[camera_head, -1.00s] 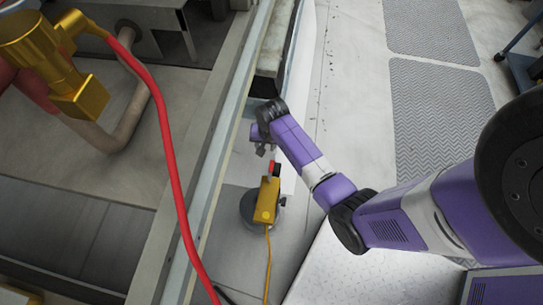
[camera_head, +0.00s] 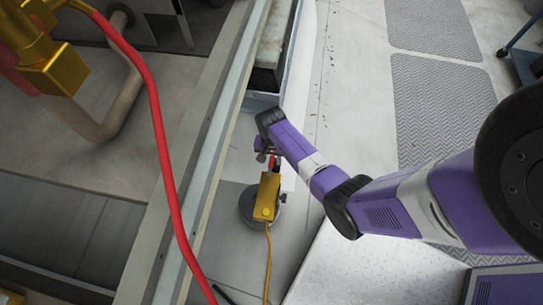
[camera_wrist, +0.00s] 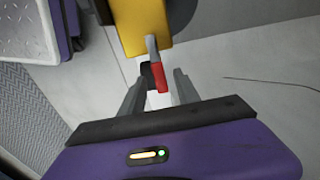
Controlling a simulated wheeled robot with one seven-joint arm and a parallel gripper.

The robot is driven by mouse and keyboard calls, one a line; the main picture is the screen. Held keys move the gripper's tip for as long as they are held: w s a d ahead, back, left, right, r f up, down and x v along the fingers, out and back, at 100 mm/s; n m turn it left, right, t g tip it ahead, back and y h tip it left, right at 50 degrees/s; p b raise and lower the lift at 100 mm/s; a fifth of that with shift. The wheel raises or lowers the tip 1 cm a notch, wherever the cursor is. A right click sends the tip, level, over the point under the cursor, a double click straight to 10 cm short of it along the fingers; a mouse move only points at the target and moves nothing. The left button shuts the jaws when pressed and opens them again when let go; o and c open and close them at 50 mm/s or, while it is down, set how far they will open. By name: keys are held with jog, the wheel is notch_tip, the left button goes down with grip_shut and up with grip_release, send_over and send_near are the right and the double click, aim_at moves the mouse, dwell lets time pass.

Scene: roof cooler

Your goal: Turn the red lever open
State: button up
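The red lever (camera_wrist: 158,76) has a grey stem and juts from the end of a yellow box (camera_wrist: 143,22) in the wrist view. My gripper (camera_wrist: 161,84) is open, with one finger on each side of the red lever; a small gap shows on the right, and a dark part lies by the left finger. In the head view the red lever (camera_head: 272,161) is partly hidden by my gripper (camera_head: 263,152). The yellow box (camera_head: 267,197) sits on a round grey base. I cannot tell whether either finger touches the lever.
A yellow cable (camera_head: 268,262) runs from the box. A long metal rail (camera_head: 205,160) and a red hose (camera_head: 163,140) pass to the left. A large gold fitting (camera_head: 55,68) is at the upper left. Open floor (camera_head: 350,110) lies right of the rail.

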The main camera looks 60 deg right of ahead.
grip_shut()
dwell(1.4)
